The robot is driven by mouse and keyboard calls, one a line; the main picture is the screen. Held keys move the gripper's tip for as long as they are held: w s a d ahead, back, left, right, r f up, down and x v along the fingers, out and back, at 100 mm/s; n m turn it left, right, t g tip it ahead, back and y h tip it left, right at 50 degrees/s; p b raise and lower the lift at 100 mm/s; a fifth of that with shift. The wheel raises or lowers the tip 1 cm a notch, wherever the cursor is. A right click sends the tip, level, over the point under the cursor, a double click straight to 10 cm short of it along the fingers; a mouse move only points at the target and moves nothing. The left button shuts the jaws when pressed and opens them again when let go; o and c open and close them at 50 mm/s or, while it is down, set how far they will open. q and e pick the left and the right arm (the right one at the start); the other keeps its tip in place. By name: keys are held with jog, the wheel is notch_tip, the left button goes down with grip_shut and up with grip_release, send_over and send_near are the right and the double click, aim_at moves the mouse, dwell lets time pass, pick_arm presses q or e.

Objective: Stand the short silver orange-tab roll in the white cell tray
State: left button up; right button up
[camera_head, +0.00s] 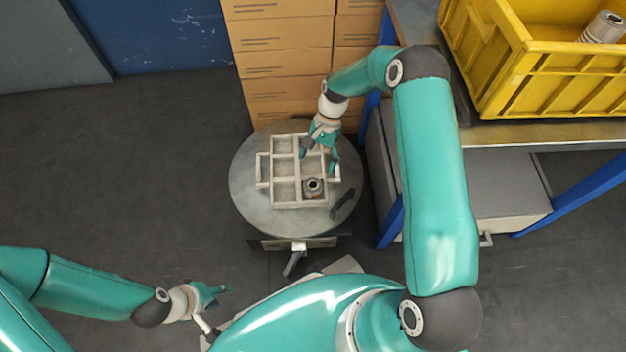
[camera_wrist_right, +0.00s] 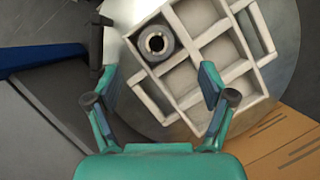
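The white cell tray (camera_head: 262,170) lies on a round metal table. A short dark-silver roll (camera_head: 314,187) stands upright in its near right cell, hole facing up; no orange tab is visible on it. The right wrist view shows the same roll (camera_wrist_right: 157,42) in a corner cell of the tray (camera_wrist_right: 232,74). My right gripper (camera_head: 319,161) is open and empty over the tray's far right part, apart from the roll; its spread fingers also show in the right wrist view (camera_wrist_right: 160,82). My left gripper (camera_head: 217,292) is away from the table at lower left; its finger opening is unclear.
A yellow crate (camera_head: 500,62) with a silver roll (camera_head: 603,27) inside stands on a bench at upper right. Cardboard boxes (camera_head: 285,62) are stacked behind the round table (camera_head: 243,192). A dark handle (camera_head: 345,203) sits at the table's right edge. The tray's other visible cells look empty.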

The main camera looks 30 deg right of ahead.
jog(key=s+a+f+n+t, duration=0.1)
jog(key=s+a+f+n, duration=0.4)
jog(key=s+a, duration=0.35)
jog(key=s+a+r+n+t, duration=0.1)
jog(key=s+a+n, duration=0.3)
jog(key=s, duration=0.7)
jog(key=shift+s+a+n+t, duration=0.15)
jog(key=shift+a+n+t, duration=0.2)
jog(key=shift+a, duration=0.5)
jog(key=shift+r, duration=0.1)
